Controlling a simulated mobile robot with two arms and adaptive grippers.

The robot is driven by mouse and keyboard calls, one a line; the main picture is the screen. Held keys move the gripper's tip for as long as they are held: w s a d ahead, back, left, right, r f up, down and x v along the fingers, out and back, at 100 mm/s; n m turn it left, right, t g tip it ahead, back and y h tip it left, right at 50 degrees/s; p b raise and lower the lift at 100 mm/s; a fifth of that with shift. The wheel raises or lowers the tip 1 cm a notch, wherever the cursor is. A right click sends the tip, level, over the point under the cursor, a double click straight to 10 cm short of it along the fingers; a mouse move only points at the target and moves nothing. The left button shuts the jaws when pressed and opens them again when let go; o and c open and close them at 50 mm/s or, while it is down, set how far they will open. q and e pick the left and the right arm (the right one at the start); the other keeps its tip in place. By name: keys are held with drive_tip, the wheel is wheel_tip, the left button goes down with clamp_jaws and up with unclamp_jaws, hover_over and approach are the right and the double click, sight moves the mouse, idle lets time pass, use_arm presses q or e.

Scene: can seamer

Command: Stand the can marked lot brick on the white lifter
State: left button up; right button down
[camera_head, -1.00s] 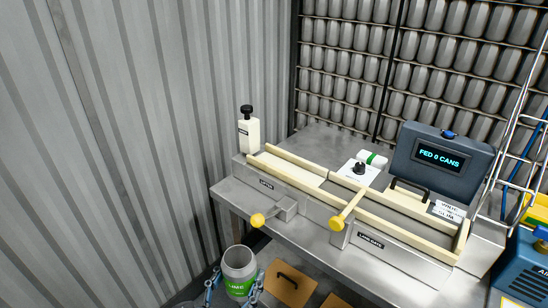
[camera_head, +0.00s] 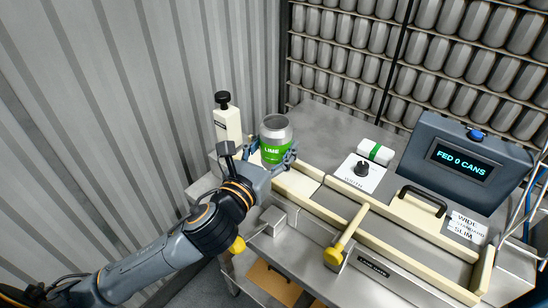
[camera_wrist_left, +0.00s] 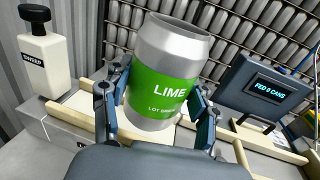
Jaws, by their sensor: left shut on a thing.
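The can (camera_head: 275,140) is silver with a green band reading LIME. In the left wrist view the can (camera_wrist_left: 160,88) has smaller lot text below, which looks like LOT BRICK but is blurred. My left gripper (camera_head: 272,158) is shut around the can's sides and holds it close to upright over the left end of the seamer's channel. The white lifter (camera_wrist_left: 82,100) lies between the cream rails, partly hidden by the can and fingers. I cannot tell whether the can's base touches it. My right gripper is not in view.
A cream bottle with a black knob (camera_head: 227,118) stands left of the can.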

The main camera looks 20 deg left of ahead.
use_arm(q)
drive_tip(key=w+a+f, duration=0.1)
drive_tip(key=w+f, duration=0.3)
drive_tip(key=w+a+f, duration=0.1)
drive_tip(key=w+f, duration=0.1)
drive_tip(key=w, duration=0.1)
drive_tip(key=shift+a+f, duration=0.15)
drive_tip(key=shift+a, duration=0.15)
drive_tip(key=shift+w+a+f, duration=0.1)
drive_tip(key=shift+f, duration=0.1)
drive_tip(key=shift+w+a+f, duration=0.1)
drive_tip(key=shift+w+f, duration=0.1)
drive_tip(key=shift+f, duration=0.15)
wheel_tip(320, 180, down, 3)
drive_tip(key=shift+b, duration=0.3)
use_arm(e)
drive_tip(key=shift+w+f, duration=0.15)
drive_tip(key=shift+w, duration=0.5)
use_arm(q)
drive_tip(key=shift+f, duration=0.15)
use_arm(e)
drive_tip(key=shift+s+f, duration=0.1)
use_arm(q)
drive_tip(key=o, duration=0.8)
